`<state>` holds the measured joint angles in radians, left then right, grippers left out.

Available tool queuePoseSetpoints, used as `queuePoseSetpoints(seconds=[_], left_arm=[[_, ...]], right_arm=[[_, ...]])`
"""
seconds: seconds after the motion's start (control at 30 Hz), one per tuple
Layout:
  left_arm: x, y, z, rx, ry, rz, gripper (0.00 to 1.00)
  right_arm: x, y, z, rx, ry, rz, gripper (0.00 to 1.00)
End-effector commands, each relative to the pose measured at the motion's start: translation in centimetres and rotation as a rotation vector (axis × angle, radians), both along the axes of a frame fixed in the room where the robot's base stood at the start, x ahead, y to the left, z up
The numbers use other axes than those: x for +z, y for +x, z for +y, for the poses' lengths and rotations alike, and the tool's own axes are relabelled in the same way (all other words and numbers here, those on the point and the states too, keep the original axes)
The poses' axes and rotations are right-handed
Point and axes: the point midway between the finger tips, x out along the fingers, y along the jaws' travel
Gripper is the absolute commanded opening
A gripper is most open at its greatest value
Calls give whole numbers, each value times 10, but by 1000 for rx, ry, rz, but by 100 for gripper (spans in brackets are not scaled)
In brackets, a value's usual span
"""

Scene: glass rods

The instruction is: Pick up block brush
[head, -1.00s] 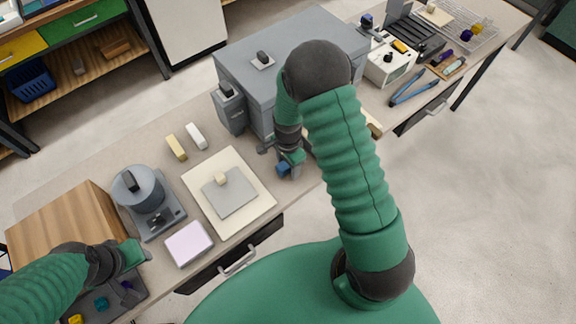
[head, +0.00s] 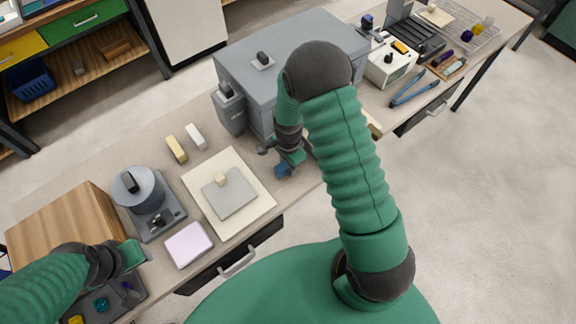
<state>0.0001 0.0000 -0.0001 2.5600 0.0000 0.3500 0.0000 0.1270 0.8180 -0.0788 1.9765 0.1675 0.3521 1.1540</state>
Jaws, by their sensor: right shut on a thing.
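My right gripper (head: 284,163) is at the bench's front part, right of the cream board, pointing down. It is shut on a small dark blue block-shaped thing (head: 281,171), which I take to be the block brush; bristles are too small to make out. The gripper's fingers partly cover it. I cannot tell whether it touches the bench top. My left gripper (head: 137,255) is at the lower left, above the bench's front edge near a dark tray; its finger opening is too small to tell.
A grey box (head: 290,50) stands behind my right gripper. A cream board (head: 204,210) with a grey plate (head: 229,193) lies left of it. A pale pink pad (head: 188,244), a grey round device (head: 146,194) and a wooden box (head: 60,225) stand further left. My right arm hides part of the bench.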

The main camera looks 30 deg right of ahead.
Motion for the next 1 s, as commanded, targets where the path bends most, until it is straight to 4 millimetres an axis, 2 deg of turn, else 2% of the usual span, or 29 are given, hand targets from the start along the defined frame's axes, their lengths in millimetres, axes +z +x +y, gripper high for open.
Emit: queuePoseSetpoints(seconds=[0.23,0.4,1.0], left_arm=[[-2,0,0,0,0,0,36],[-8,0,0,0,0,0,36],[-29,0,0,0,0,0,36]], right_arm=[[15,1,0,0,-2,-4,0],[42,1,0,0,-1,-5,0],[52,-136,19,0,1,0,0]])
